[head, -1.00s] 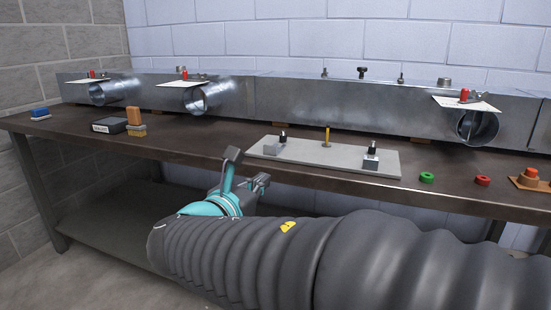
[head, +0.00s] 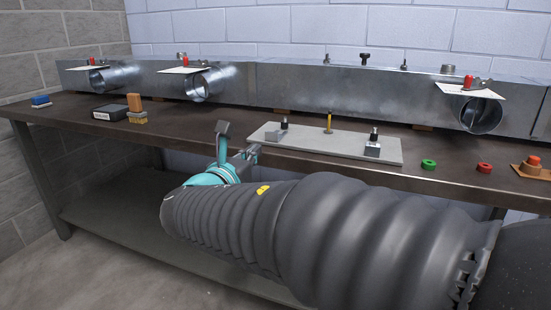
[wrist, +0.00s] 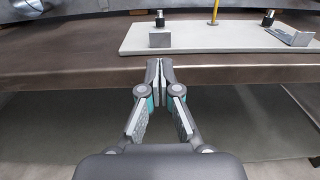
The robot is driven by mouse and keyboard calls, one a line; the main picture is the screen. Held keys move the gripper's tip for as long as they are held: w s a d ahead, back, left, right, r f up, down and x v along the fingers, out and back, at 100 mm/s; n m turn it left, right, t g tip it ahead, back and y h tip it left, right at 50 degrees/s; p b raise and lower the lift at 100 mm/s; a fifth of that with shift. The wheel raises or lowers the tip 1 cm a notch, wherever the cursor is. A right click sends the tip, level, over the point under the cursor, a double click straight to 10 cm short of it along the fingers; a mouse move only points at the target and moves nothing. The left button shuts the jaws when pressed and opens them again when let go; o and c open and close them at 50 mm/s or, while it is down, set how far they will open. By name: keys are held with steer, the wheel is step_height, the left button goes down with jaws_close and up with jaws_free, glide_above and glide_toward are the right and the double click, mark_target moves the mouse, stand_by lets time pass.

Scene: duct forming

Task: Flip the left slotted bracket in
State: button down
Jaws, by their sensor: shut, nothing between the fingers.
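The left slotted bracket (head: 273,136) is a small grey metal piece near the left end of a pale plate (head: 330,146) on the bench, with a black-topped post (head: 284,124) beside it. In the wrist view the left bracket (wrist: 160,39) shows as a grey block just beyond my fingertips. The right bracket (wrist: 289,38) lies on the plate's right side and looks L-shaped. My gripper (wrist: 159,63) is shut and empty, with its tips at the bench's front edge, short of the plate and apart from the bracket. The left bracket's slot cannot be made out.
A yellow pin (head: 329,123) stands mid-plate. A long metal duct (head: 320,98) with round collars runs along the back. Green (head: 429,164) and red (head: 484,167) rings lie right of the plate. A black box (head: 109,112) and orange block (head: 134,103) sit left.

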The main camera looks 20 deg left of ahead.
mark_target(273, 136)
steer(key=w, duration=0.7)
steer(key=shift+w+d, duration=0.3)
steer(key=shift+w, duration=0.2)
steer(key=shift+w, duration=0.1)
steer(key=w, duration=0.4)
steer(key=shift+w+d+r+p, duration=0.1)
steer(key=shift+d+r+p, duration=0.1)
steer(key=shift+p, duration=0.15)
steer(key=shift+w+d+f, duration=0.1)
steer(key=shift+w, duration=0.05)
steer(key=shift+s+f, duration=0.1)
steer(key=shift+s, duration=0.35)
steer(key=s+a+b, duration=0.1)
steer(key=s, duration=1.2)
steer(key=shift+s+a, duration=0.15)
steer(key=shift+a, duration=0.05)
